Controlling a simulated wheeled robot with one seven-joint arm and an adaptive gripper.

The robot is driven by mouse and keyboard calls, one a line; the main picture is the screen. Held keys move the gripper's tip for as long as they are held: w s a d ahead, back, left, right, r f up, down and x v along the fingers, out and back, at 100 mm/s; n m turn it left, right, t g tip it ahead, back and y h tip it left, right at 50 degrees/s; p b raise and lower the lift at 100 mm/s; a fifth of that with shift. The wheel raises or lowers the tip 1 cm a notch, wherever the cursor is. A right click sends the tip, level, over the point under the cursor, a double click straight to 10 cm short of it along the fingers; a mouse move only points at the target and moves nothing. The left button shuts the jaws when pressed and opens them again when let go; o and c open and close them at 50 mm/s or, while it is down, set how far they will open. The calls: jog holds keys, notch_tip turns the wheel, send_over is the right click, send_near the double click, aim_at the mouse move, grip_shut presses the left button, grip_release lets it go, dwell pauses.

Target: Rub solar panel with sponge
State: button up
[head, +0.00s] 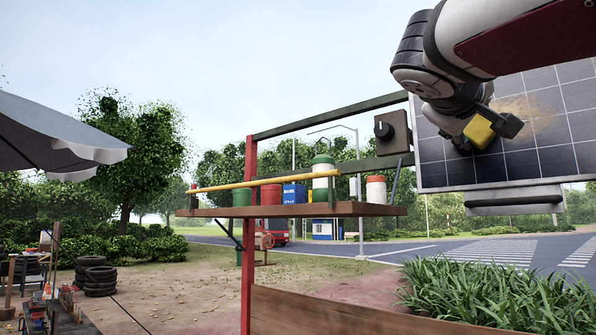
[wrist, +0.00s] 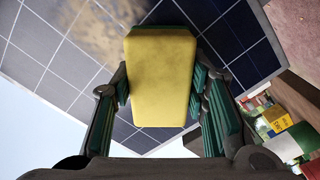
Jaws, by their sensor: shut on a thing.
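The solar panel (head: 430,165) is a dark gridded board with a pale frame at the right of the head view. A tan dirty smudge (head: 535,112) lies on its upper middle part, and it also shows in the wrist view (wrist: 108,32). My gripper (head: 482,130) is in front of the panel, at the lower left of the smudge. It is shut on a yellow sponge (wrist: 160,78) with a green edge. The sponge also shows in the head view (head: 479,132). The sponge overlaps the panel in both views; I cannot tell whether it touches.
A wooden shelf (head: 270,211) on a red post left of the panel holds several cans and a yellow rod (head: 270,181). A dark box with a knob (head: 393,132) sits beside the panel's left edge. Grass (head: 490,285) grows in a planter below.

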aim_at(541, 118)
jog(key=shift+w+d, duration=0.2)
jog(key=shift+s+d, duration=1)
jog(key=shift+s, duration=0.2)
jog(key=shift+s+d+p, duration=0.3)
jog(key=shift+s+d, duration=2.95)
jog(key=shift+d, duration=0.2)
jog(key=shift+w, duration=0.1)
jog(key=shift+w+a+f+b, duration=0.1)
jog(key=shift+w+a+b, duration=0.65)
jog(key=shift+w+a, duration=0.05)
jog(key=shift+w+a+b, duration=0.9)
jog(key=shift+w+a, duration=0.45)
jog(key=shift+a, duration=0.2)
